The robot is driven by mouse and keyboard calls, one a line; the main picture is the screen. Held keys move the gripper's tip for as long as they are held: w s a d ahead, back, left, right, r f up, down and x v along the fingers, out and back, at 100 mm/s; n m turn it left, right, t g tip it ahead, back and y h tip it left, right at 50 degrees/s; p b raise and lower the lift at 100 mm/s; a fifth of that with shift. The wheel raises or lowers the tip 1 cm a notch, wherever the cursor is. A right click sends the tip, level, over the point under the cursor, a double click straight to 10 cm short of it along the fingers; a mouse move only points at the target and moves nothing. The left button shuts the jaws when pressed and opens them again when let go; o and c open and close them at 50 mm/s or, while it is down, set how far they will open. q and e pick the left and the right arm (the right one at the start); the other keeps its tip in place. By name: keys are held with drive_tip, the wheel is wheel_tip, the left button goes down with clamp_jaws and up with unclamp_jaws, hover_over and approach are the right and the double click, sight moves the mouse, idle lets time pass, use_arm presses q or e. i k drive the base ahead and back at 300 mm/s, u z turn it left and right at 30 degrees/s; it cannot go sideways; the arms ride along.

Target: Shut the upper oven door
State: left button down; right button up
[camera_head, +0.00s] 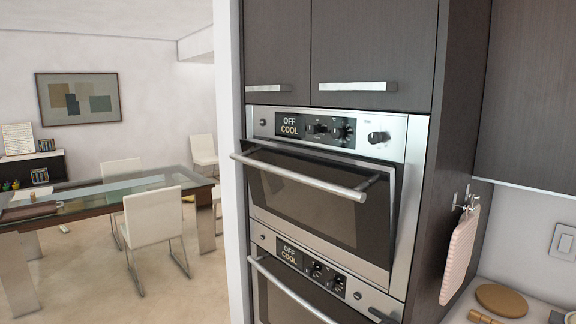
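The upper oven (405,210) is built into a dark cabinet at the centre right of the head view. Its door (300,205) has a dark glass window and looks slightly ajar, its top edge leaning out from the frame with a dark gap below the control panel. The long silver door handle (300,178) runs across the top of the door and stands out from it. The control panel (335,129) above reads "OFF COOL". Neither of my grippers shows in this view.
A second oven (310,275) sits directly below, partly cut off by the frame. A pinkish hanging pad (460,252) and a counter with a round wooden board (501,300) are at right. A glass table (110,192) and white chairs (154,222) stand at left, with open floor before them.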

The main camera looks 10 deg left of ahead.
sight(343, 209)
drive_tip(key=u, duration=0.25)
drive_tip(key=i, duration=1.05)
drive_tip(key=z, duration=0.2)
